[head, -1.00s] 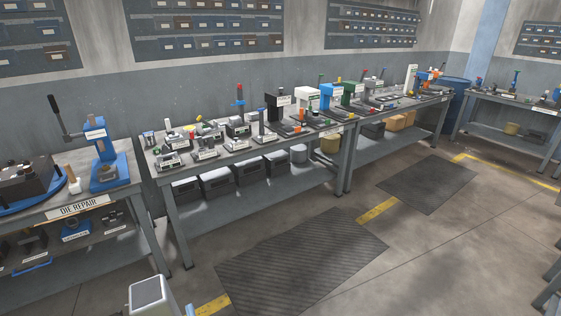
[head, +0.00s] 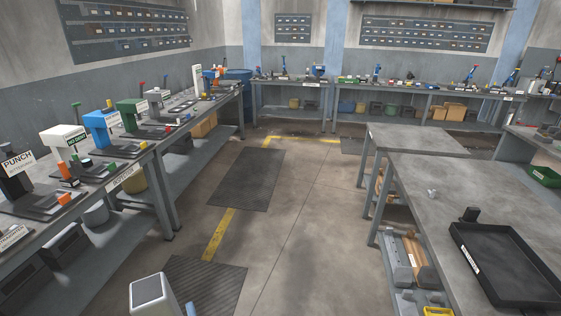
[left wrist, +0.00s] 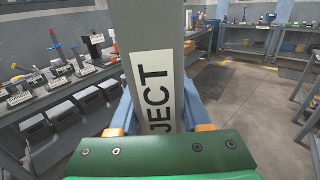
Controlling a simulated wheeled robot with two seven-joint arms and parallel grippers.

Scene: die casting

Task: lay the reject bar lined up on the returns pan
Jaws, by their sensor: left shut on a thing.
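The reject bar (left wrist: 152,45) is a grey-green bar with a white label whose visible letters read "JECT". My left gripper (left wrist: 158,112) is shut on it in the left wrist view, with blue fingers on either side, and the bar runs up out of that view. In the head view, the grey end of the bar (head: 151,291) shows at the bottom edge, over the floor. A black shallow pan (head: 477,274) lies on the right bench and appears to be the returns pan; its label is too small to read. My right gripper is out of view.
A long bench of tools (head: 118,173) lines the left. Open floor (head: 290,215) lies between them.

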